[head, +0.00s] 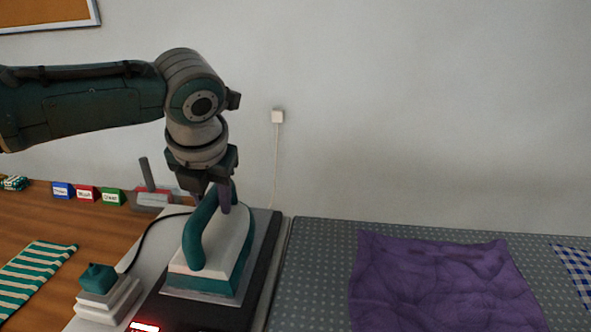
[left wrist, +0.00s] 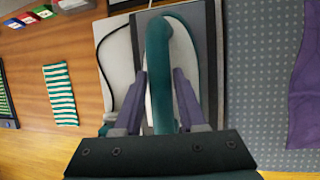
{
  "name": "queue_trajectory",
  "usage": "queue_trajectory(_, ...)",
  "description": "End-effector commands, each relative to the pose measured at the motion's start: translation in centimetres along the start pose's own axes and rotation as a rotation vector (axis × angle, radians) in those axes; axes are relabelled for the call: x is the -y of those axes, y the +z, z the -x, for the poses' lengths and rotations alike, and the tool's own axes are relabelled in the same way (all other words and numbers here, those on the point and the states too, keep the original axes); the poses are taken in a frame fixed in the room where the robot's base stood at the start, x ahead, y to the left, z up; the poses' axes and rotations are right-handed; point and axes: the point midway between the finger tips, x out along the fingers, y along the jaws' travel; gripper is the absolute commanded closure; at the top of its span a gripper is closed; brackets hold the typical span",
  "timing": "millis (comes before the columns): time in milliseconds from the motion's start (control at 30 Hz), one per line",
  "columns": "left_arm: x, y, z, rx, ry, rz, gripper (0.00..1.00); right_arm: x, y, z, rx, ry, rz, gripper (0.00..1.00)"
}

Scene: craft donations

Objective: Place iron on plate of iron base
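The iron (head: 214,255), white and teal with a teal loop handle, stands flat on the grey plate (head: 262,232) of the dark iron base (head: 222,317). The base has a lit red display at its front. My left gripper (head: 212,201) is over the iron with its purple fingers pointing down at the handle. In the left wrist view, the fingers (left wrist: 160,78) lie one on each side of the teal handle (left wrist: 160,62), with narrow gaps showing between. The gripper looks open around the handle. My right gripper is not in view.
A purple cloth (head: 430,280) lies on the dotted grey board to the right. A small white and teal object (head: 104,290) sits left of the base, near a black cord (head: 150,228). A striped cloth (head: 35,275) and small coloured labels (head: 85,193) are on the wooden table.

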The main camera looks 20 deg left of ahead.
Motion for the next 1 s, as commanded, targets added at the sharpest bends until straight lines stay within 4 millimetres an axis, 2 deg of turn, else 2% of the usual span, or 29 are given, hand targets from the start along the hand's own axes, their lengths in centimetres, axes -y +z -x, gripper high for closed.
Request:
queue_trajectory(33,0.0,0.0,0.0,0.0,-0.001,0.0,0.53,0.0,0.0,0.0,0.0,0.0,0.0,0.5)
queue_trajectory(200,0.0,0.0,0.0,0.0,-0.001,0.0,0.37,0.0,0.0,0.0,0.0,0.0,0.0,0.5)
queue_trajectory(433,0.0,0.1,0.1,0.001,-0.001,0.0,0.37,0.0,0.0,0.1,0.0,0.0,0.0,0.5)
queue_trajectory(533,0.0,0.2,0.8,0.002,-0.002,-0.001,0.37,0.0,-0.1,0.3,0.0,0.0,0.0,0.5)
queue_trajectory(667,-0.1,0.3,2.7,0.003,-0.003,-0.001,0.37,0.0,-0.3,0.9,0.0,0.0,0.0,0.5)
queue_trajectory(1000,-0.1,0.3,9.8,0.004,-0.002,-0.001,0.37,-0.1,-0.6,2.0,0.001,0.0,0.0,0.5)
